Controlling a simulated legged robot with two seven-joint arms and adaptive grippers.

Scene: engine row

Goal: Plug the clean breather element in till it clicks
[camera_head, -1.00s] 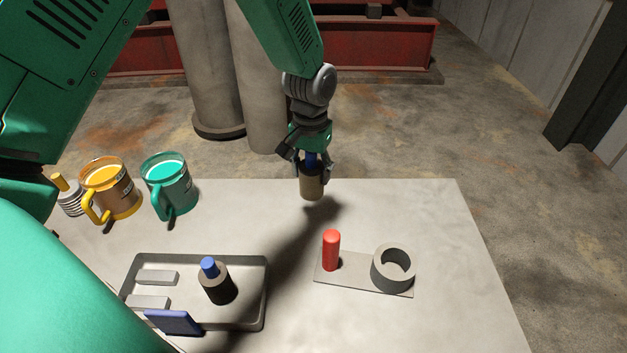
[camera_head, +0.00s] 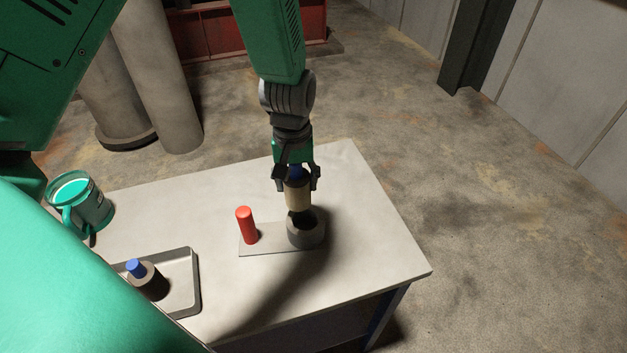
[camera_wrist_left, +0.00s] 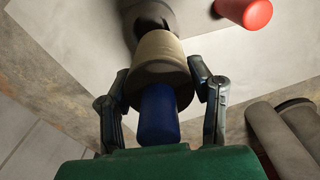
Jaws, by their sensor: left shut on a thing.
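My left gripper (camera_head: 298,178) is shut on the clean breather element (camera_head: 298,196), a tan cylinder with a blue knob. It holds the element roughly upright over the grey ring socket (camera_head: 312,237). The element's lower end is at the dark opening; I cannot tell whether it has entered. The left wrist view shows the tan body (camera_wrist_left: 160,55), the blue knob (camera_wrist_left: 158,115) between the fingers, and the dark socket (camera_wrist_left: 148,14) beyond. A dark element with a blue knob (camera_head: 148,279) stands in the tray. My right gripper is not in view.
A red post (camera_head: 246,226) stands beside the socket on the same flat plate (camera_head: 262,245). The grey tray (camera_head: 192,285) is at the front left, and a green mug (camera_head: 92,208) at the left edge. The table (camera_head: 365,240) is clear right of the socket.

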